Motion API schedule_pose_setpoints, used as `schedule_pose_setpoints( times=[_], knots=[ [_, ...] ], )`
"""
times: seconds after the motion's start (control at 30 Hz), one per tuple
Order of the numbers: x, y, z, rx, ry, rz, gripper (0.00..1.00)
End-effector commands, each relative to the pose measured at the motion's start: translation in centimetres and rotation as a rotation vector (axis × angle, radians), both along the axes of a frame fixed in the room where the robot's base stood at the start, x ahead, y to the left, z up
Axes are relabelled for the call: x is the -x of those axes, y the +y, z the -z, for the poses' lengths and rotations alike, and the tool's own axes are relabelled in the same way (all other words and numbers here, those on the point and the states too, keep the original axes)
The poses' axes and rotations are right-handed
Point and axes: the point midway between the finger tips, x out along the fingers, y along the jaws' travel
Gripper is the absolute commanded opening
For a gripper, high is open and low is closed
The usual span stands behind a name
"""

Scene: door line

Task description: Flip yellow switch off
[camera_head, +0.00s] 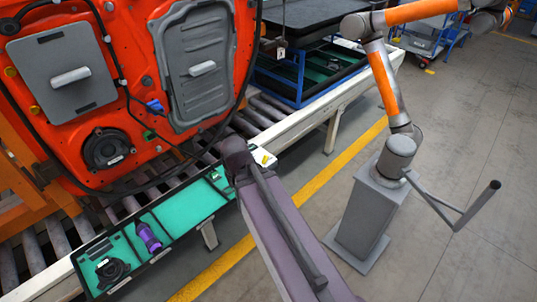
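A small yellow piece (265,160), which looks like the yellow switch, sits on a pale block (262,157) at the edge of the conveyor, in the middle of the head view. It is too small to tell its position. My purple-grey arm reaches up from the bottom of the view. Its dark end, with my gripper (236,154), is just left of the pale block and appears very close to it. I cannot tell whether they touch. The fingers are not clear, so I cannot tell whether the gripper is open or shut.
An orange door panel (130,150) hangs at the left above the roller conveyor (30,270). A green tray (190,217) holds a purple part (149,237) and a black round part (108,271). An orange-grey robot arm (385,85) stands on a grey pedestal (365,215).

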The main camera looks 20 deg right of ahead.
Motion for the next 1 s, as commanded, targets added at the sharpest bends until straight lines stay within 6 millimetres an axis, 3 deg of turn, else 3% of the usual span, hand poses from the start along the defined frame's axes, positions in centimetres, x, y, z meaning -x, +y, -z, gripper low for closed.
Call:
schedule_pose_setpoints(
  times=[0.17,0.27,0.47,0.8,1.0],
  knots=[
    [-1.6,-0.7,0.4,-0.003,0.003,0.047,0.00],
    [-3.6,-2.1,0.8,-0.007,0.006,0.114,0.00],
    [-9.6,-5.9,2.2,-0.020,0.018,0.330,0.00],
    [-21.1,-16.6,4.9,-0.045,0.052,0.816,0.00],
    [-25.7,-23.0,6.0,-0.055,0.071,1.060,0.00]
  ],
)
